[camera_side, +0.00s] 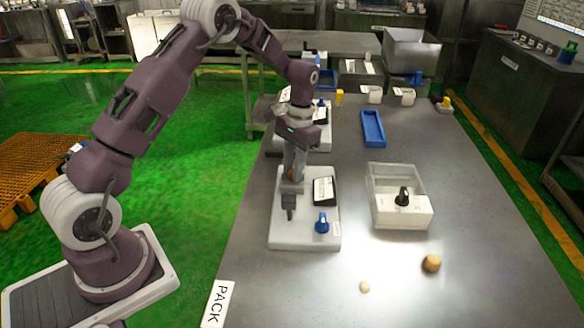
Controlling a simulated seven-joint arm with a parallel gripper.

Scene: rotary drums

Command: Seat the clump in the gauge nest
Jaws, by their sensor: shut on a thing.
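My gripper (290,205) points down over the left part of a white unit (305,240) on the steel table. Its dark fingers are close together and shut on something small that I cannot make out. The unit carries a tilted dark-framed white panel (324,190) and a blue knob (322,222), both just right of my gripper. A round tan-brown lump (431,263) and a smaller pale, flat piece (364,287) lie on the table at the front right. I cannot tell which piece is the clump, nor pick out the gauge nest for certain.
A clear-walled white box (399,215) with a black knob (403,196) stands right of the unit. A blue tray (373,128) lies behind it. A second white unit (313,138) stands behind my gripper. The front right is mostly clear.

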